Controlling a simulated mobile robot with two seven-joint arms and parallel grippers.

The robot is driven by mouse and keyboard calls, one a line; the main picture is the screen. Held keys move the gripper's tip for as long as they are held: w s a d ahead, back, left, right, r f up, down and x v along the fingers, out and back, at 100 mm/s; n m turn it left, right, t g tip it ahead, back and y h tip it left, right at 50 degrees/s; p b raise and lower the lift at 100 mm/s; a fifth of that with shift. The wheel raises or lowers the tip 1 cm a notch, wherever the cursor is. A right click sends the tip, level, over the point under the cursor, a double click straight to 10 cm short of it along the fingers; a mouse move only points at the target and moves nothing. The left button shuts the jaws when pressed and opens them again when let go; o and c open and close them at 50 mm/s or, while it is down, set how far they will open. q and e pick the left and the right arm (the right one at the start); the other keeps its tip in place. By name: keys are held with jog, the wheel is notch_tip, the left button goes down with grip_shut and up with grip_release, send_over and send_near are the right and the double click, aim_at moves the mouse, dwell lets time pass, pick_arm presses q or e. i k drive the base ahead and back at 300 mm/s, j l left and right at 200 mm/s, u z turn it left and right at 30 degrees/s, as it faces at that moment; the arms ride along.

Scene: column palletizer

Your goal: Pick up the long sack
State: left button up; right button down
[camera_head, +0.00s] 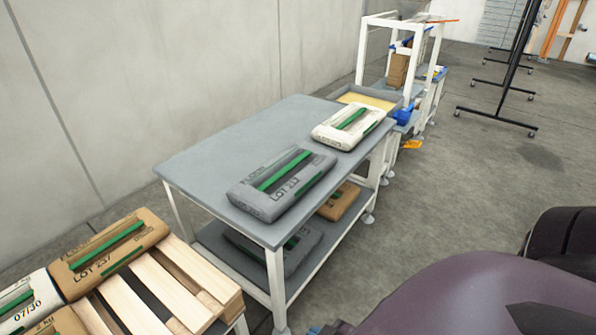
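A grey sack (281,185) with a green stripe and "LOT" print lies flat near the front of the grey table top. A shorter-looking white sack (349,126) with a green stripe lies behind it, near the table's right edge. A brown sack (110,252) marked "LOT 237" lies on the wooden pallet at lower left. The frame does not clearly settle which one is the long sack, though the grey one looks longer than the white one. Neither of my grippers is in view.
The grey table (215,150) has a lower shelf holding a grey sack (285,250) and a brown sack (339,202). The wooden pallet (180,290) also carries other sacks, cut off at left. A white-framed rack (360,50) stands behind. The table top's left part is clear.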

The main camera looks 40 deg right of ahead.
aim_at(266, 194)
jog(key=l+u, duration=0.1)
jog(key=l, duration=0.8)
jog(key=l+z, duration=0.15)
jog(key=l, duration=0.7)
